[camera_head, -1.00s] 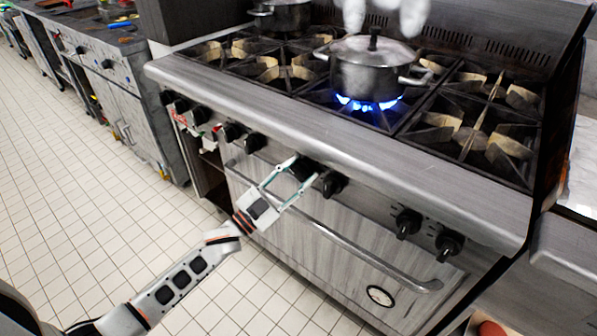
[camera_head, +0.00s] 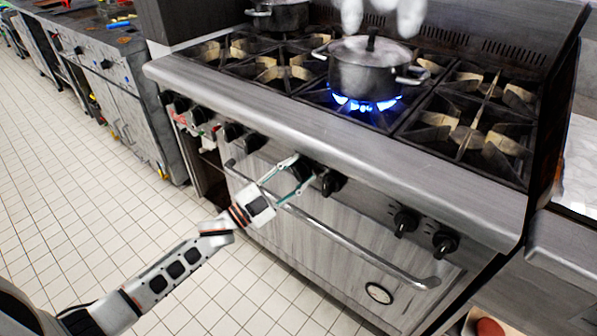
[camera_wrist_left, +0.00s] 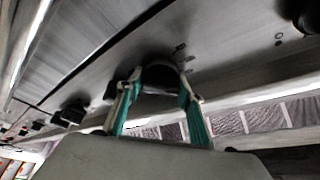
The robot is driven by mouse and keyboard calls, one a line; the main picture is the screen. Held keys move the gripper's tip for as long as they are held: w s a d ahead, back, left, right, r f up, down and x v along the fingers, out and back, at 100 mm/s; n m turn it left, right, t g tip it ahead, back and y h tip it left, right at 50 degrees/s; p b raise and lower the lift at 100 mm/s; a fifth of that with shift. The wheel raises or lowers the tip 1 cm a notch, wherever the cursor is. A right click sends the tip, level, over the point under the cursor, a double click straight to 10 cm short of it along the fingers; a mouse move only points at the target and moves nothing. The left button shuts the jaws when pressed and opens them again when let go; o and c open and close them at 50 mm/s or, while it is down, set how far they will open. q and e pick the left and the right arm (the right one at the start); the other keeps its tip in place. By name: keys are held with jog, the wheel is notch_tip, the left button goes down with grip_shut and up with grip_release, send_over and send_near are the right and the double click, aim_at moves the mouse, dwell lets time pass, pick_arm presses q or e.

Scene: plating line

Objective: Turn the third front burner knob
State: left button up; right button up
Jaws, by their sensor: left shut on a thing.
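A row of black burner knobs runs along the front panel of the steel range (camera_head: 345,165). My left gripper (camera_head: 299,174) is shut on one dark knob (camera_head: 303,169), the left one of the pair near the middle of the panel. In the left wrist view, the green and white fingers (camera_wrist_left: 160,88) sit on either side of this dark round knob (camera_wrist_left: 160,74). The knob's pointer is hidden, so I cannot tell its angle. The other knob of the pair (camera_head: 331,183) is just to the right. My right gripper is not in view.
A lidded pot (camera_head: 368,68) stands over a lit blue flame (camera_head: 365,104). A second pot (camera_head: 280,14) is on the back left. An oven handle (camera_head: 350,245) runs below the knobs. More knobs sit on both sides. The tiled floor (camera_head: 60,190) at left is clear.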

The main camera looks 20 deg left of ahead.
pick_arm(q)
jog(key=o, duration=1.1)
jog(key=shift+c, duration=0.2)
jog(key=v, duration=1.2)
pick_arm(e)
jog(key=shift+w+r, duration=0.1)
pick_arm(q)
jog(key=s+d+f+n+g+y+p, duration=0.2)
jog(key=s+f+n+y+p, duration=0.1)
jog(key=s, duration=0.5)
jog(key=s+d+f+n+g+y+p, duration=0.1)
jog(key=s+f+n+g+y+p, duration=0.1)
jog(key=s+f+n, duration=0.3)
jog(key=s+d+f+n+g+y+p, duration=0.2)
jog(key=s+f+n+y+p, duration=0.2)
jog(key=s, duration=0.7)
jog(key=shift+s+d+f+n+g+y, duration=0.3)
jog(key=shift+f+g+y, duration=0.1)
jog(key=shift+f, duration=0.1)
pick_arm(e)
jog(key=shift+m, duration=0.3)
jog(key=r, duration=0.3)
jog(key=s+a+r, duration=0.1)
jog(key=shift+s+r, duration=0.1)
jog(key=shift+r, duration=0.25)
